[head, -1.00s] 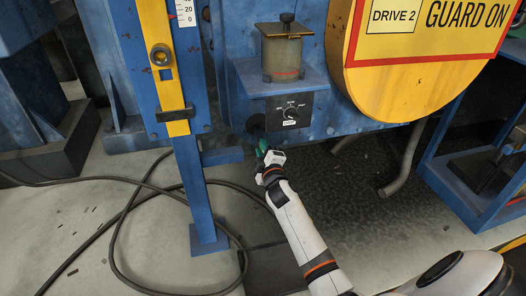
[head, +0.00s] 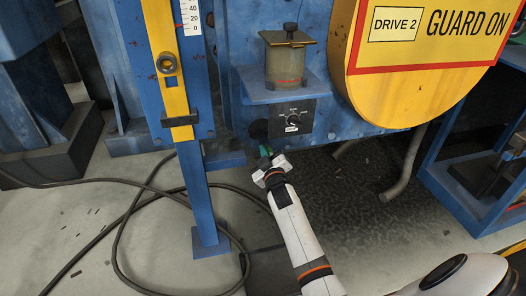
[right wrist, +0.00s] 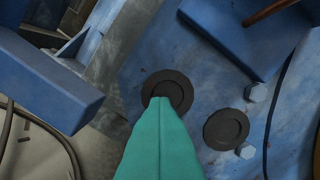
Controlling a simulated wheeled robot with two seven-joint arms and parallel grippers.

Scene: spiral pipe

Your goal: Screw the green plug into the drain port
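The green plug (head: 265,151) shows as a small patch at the front of my right gripper (head: 268,160), low against the blue machine. The right gripper appears shut on it, though its fingertips are too small to make out. In the right wrist view the plug (right wrist: 160,146) rises from the bottom edge and narrows to a tip. That tip overlaps the lower part of a dark round port (right wrist: 168,84) in the blue panel. I cannot tell whether it touches or has entered. The drain port (head: 258,130) is a dark round spot in the head view. My left gripper is not in view.
A second dark round fitting (right wrist: 226,129) sits right of the port, near bolt heads. A blue post (head: 196,190) stands left. A cable (head: 130,215) loops on the floor. A yellow guard (head: 400,85) hangs right.

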